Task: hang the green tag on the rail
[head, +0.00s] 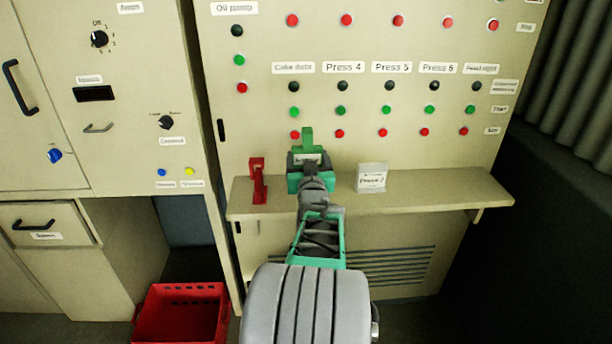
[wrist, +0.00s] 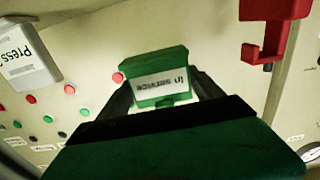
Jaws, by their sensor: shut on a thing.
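The green tag (head: 307,138) has a white label reading "In service". In the wrist view the tag (wrist: 160,66) sits between the two dark fingers of my gripper (wrist: 163,92), which is shut on it. In the head view my gripper (head: 309,165) holds the tag upright in front of the panel, above the rail's level. The rail (head: 435,188) is a pale, shelf-like ledge across the panel. My arm hides part of it. I cannot tell the gap between tag and rail; the tag does not appear hung.
A red hooked tag (head: 258,182) is on the rail to the left, also in the wrist view (wrist: 270,38). A white "Press 2" sign (head: 372,178) stands to the right. Rows of buttons cover the panel above. A red crate (head: 182,312) is on the floor. The rail's right part is clear.

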